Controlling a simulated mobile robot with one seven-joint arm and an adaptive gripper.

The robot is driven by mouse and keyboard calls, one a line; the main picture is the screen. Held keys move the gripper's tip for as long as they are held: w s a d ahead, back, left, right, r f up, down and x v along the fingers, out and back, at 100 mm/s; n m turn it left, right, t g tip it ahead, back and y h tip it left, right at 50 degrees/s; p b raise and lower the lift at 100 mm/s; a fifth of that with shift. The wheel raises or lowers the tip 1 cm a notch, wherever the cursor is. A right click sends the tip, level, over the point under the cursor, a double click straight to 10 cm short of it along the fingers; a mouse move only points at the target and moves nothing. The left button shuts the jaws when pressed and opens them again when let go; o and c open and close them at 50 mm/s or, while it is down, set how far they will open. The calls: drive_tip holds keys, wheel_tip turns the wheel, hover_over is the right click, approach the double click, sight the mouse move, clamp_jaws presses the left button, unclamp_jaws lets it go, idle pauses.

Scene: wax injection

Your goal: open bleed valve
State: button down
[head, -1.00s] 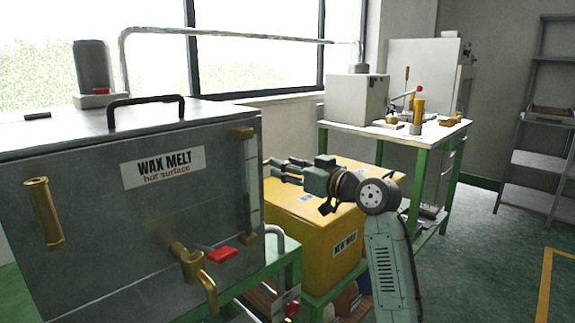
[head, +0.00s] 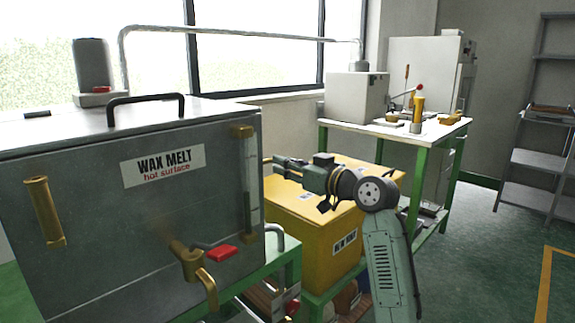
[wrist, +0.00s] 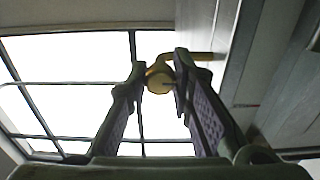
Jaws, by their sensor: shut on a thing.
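The bleed valve appears to be a brass knob (wrist: 158,80) on a short brass stem that reaches right to a grey metal wall in the wrist view. My gripper (wrist: 160,72) has a fingertip on each side of this knob and is shut on it. In the head view my gripper (head: 276,164) is just right of the wax melt tank (head: 100,225), above a yellow box. A little brass shows at its fingertips there, but the knob is mostly hidden.
The yellow box (head: 300,205) stands below my gripper. A red-handled tap (head: 222,253) and a brass sight-glass fitting (head: 242,131) are on the tank front. A green-legged table (head: 345,125) with equipment stands behind. Floor at right is clear.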

drive_tip(key=shift+r+m+p, duration=0.1)
drive_tip(key=shift+m+p, duration=0.3)
drive_tip(key=shift+p, duration=0.1)
drive_tip(key=m+p, duration=0.3)
drive_tip(key=shift+r, duration=0.15)
drive_tip(key=m+p, duration=0.5)
drive_tip(key=shift+p, duration=0.3)
drive_tip(key=m+p, duration=0.5)
drive_tip(key=p, duration=0.1)
drive_tip(key=shift+m, duration=0.4)
drive_tip(key=m+p, duration=0.3)
drive_tip(key=shift+w+f, duration=0.1)
drive_tip(key=shift+f, duration=0.15)
drive_tip(key=shift+f+m+p, duration=0.1)
drive_tip(key=shift+m+p, duration=0.2)
drive_tip(key=shift+p, duration=0.1)
drive_tip(key=shift+d, duration=0.1)
drive_tip(key=c, duration=1.4)
unclamp_jaws()
